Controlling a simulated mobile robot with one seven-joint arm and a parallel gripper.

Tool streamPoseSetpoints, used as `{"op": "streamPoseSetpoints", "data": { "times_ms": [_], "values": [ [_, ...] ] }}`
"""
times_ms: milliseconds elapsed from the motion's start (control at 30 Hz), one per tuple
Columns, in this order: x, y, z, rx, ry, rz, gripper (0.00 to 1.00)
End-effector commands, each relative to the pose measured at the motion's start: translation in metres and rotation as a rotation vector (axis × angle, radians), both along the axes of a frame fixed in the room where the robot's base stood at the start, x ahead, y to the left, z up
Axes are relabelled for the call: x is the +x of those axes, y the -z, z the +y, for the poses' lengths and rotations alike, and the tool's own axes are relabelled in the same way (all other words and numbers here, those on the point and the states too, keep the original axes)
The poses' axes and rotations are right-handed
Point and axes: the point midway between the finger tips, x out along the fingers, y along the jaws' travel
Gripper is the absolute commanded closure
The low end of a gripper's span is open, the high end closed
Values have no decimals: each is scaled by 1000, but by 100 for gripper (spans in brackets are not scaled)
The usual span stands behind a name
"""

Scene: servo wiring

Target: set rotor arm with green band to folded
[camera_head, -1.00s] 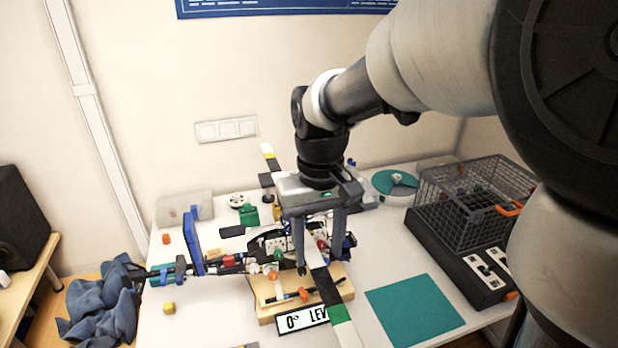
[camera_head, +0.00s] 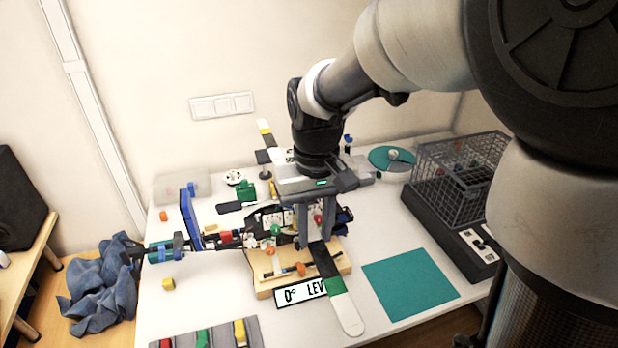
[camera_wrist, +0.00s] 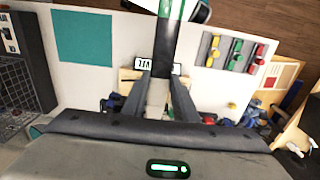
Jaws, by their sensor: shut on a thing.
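The rotor arm with the green band (camera_head: 334,287) is a long flat bar with a black stretch, a green band and a rounded white end. It points toward the lower right in the head view, past the front of the wooden base. My gripper (camera_head: 315,240) is shut on this bar near its inner end, pointing down. In the wrist view my gripper (camera_wrist: 160,97) has one finger on each side of the bar, and the green band (camera_wrist: 176,9) is at the top edge. The bar's pivot is hidden by my gripper.
A second bar with a yellow band (camera_head: 265,130) sticks up behind my gripper. A teal mat (camera_head: 410,283) lies right, near a wire basket (camera_head: 460,180). A grey tray (camera_head: 225,338) with coloured pieces is at the front.

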Motion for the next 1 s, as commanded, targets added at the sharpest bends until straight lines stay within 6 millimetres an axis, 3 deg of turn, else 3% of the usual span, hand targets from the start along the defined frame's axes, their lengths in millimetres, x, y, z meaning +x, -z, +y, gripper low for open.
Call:
{"op": "streamPoseSetpoints", "data": {
  "times_ms": [367, 1000],
  "values": [
    [-2, -2, 12, 0, 103, -1, 100],
    [5, -2, 76, 1, 674, -2, 100]
  ]
}}
